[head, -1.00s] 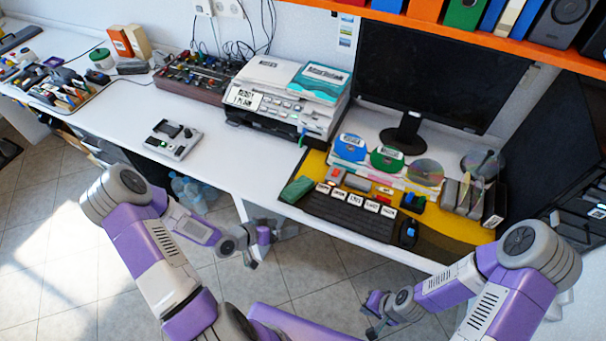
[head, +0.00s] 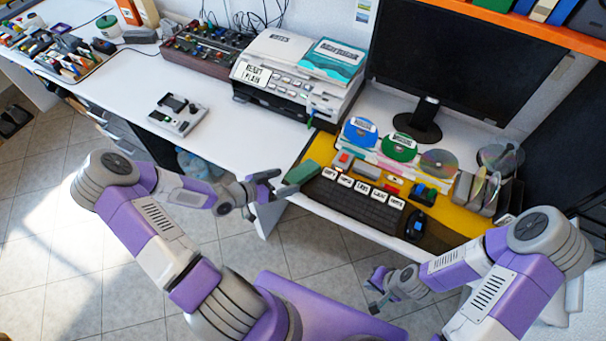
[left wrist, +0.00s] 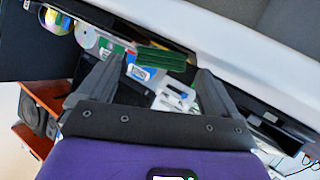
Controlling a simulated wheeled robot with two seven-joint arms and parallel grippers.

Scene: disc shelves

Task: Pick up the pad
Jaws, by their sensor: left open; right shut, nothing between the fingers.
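The green pad (head: 301,172) lies at the left end of the yellow desk mat (head: 452,217), beside the keyboard, near the table's front edge. My left gripper (head: 279,184) is open and level with the table's front edge, its fingertips just short of the pad. In the left wrist view the pad (left wrist: 162,58) shows between and beyond the two open fingers; I cannot tell whether they touch it. My right gripper (head: 373,300) is shut and empty, low in front of the table at the right.
A black keyboard (head: 353,203) with white labels and a mouse (head: 416,224) lie right of the pad. Discs (head: 399,146), a monitor (head: 460,66) and a printer (head: 292,80) stand behind. A small grey device (head: 178,114) lies left; the white table between is clear.

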